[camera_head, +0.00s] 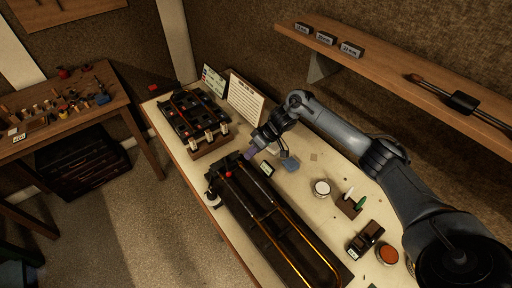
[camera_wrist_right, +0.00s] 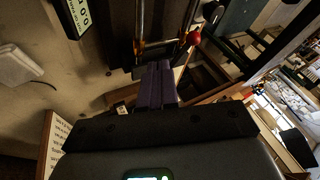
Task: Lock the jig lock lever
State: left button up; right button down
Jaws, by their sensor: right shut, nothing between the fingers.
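The long dark jig (camera_head: 275,228) lies on the pale workbench with brass tubing running along it. A red knob (camera_head: 229,174), which looks like the end of the lock lever, stands at its far left end. The knob also shows in the right wrist view (camera_wrist_right: 194,38), ahead and right of the fingers. My right gripper (camera_head: 250,155) is shut and empty, over the jig's far end and beside the knob, apart from it. Its purple fingers (camera_wrist_right: 156,85) are together in the wrist view. My left gripper is not in view.
A second dark rack (camera_head: 194,112) stands farther back on the bench (camera_head: 325,161). A small display (camera_head: 267,169) sits beside the jig. A white-lidded jar (camera_head: 321,188), a wooden block with bottles (camera_head: 349,203) and an orange-topped tin (camera_head: 387,254) stand to the right.

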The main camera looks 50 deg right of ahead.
aim_at(227, 166)
jog(key=x, duration=0.3)
jog(key=shift+a+f, duration=0.15)
jog(key=shift+f, duration=0.05)
jog(key=a, duration=0.3)
jog(key=shift+w+f+p, duration=0.2)
jog(key=shift+f+p, duration=0.15)
jog(key=shift+f, duration=0.05)
jog(key=shift+a+f, duration=0.15)
jog(key=shift+a, duration=0.45)
